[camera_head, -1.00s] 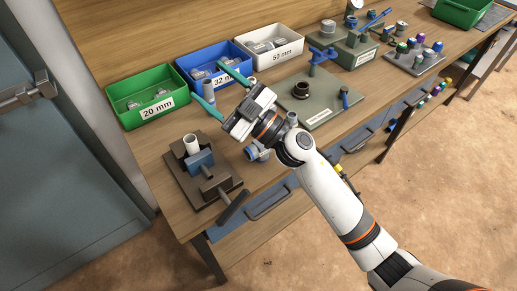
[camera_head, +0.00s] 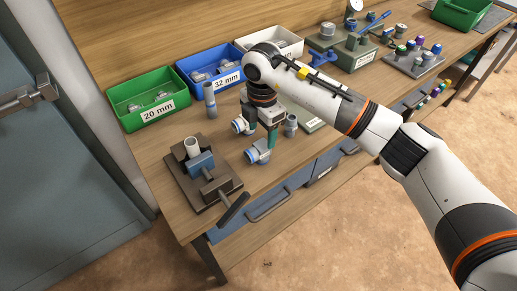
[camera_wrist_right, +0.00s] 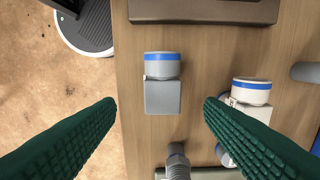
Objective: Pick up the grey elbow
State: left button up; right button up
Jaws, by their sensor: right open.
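The grey elbow (camera_head: 258,153), with a blue band at one end, lies on the bench near its front edge. In the right wrist view the grey elbow (camera_wrist_right: 162,95) sits between the two green fingers, apart from both. A whiter elbow with a blue band (camera_head: 242,126) lies just behind it; it also shows in the wrist view (camera_wrist_right: 250,98), partly covered by one finger. My right gripper (camera_head: 262,137) points down, open and empty, above the grey elbow. In the head view one finger is largely hidden. My left gripper is not in view.
A vise (camera_head: 203,175) holding a white pipe stands to the left. A grey tube (camera_head: 210,100) and a grey fitting (camera_head: 290,125) stand nearby. Green (camera_head: 140,120), blue (camera_head: 186,78) and white (camera_head: 295,43) bins line the back. The bench's front edge is close.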

aim_at(258, 146)
notch_tip(258, 146, down, 2)
jog(key=shift+s+a+f+p, duration=0.15)
jog(key=shift+a+f+p, duration=0.05)
jog(key=shift+f+p, duration=0.4)
jog(key=f, duration=0.2)
jog(key=f+p, duration=0.1)
jog(key=shift+a+f, duration=0.25)
jog(key=shift+f, duration=0.45)
jog(key=shift+c, duration=0.2)
jog(key=c, duration=1)
